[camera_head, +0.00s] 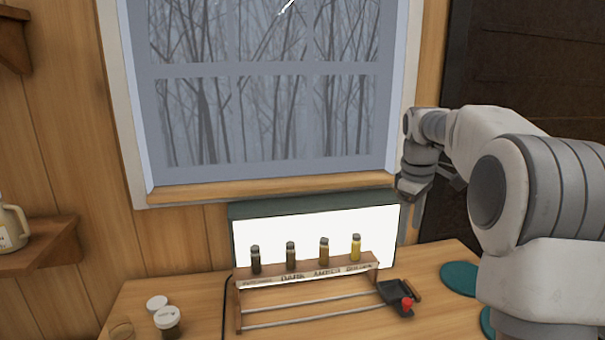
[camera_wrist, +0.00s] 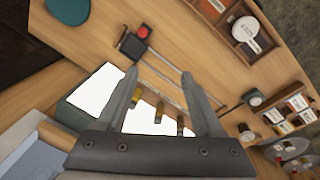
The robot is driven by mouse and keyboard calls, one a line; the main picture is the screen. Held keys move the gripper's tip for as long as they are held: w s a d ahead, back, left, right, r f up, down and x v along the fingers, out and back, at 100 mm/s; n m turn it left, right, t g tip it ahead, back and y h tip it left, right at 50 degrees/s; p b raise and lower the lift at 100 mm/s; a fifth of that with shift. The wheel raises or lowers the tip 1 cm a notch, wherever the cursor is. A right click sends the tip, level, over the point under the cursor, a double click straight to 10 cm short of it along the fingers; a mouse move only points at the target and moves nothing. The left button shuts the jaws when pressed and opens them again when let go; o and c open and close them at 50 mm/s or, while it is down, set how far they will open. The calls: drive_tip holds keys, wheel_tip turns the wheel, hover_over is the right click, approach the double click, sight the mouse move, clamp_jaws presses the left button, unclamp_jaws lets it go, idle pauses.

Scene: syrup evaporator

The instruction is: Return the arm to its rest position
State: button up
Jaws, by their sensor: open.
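My arm (camera_head: 520,190) reaches in from the right in the head view, bent at the elbow, with its wrist near the window's lower right corner. My gripper (camera_head: 410,222) points down beside the right end of the white light panel (camera_head: 300,235). In the wrist view my gripper (camera_wrist: 160,76) shows two fingers spread apart with nothing held between them. The wooden rack (camera_head: 310,272) with its row of small bottles (camera_head: 324,251) stands below and to the left of the gripper, in front of the panel.
A black device with a red knob (camera_head: 407,302) sits at the rack's right end. A teal disc (camera_head: 460,278) lies on the table right of it. A lidded jar (camera_head: 168,321) stands front left. The wrist view shows wooden trays (camera_wrist: 240,30) and a card box (camera_wrist: 290,112).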

drive_tip(key=s+a+r+m+t, duration=0.1)
drive_tip(key=s+a+r+m, duration=0.15)
drive_tip(key=s, duration=0.65)
drive_tip(key=s+a+r+m+t, duration=0.1)
drive_tip(key=s+a+r+m, duration=0.2)
drive_tip(key=s, duration=0.5)
drive_tip(key=s+a+f+m+t, duration=0.1)
drive_tip(key=s+a+f, duration=0.1)
drive_tip(key=s, duration=0.5)
drive_tip(key=s+a+f+m+t, duration=0.1)
drive_tip(key=s+a+f+m, duration=0.1)
drive_tip(key=s+f, duration=0.2)
drive_tip(key=s, duration=0.3)
drive_tip(key=shift+s+f+y, duration=0.3)
drive_tip(key=shift+s+f, duration=0.1)
idle(0.3)
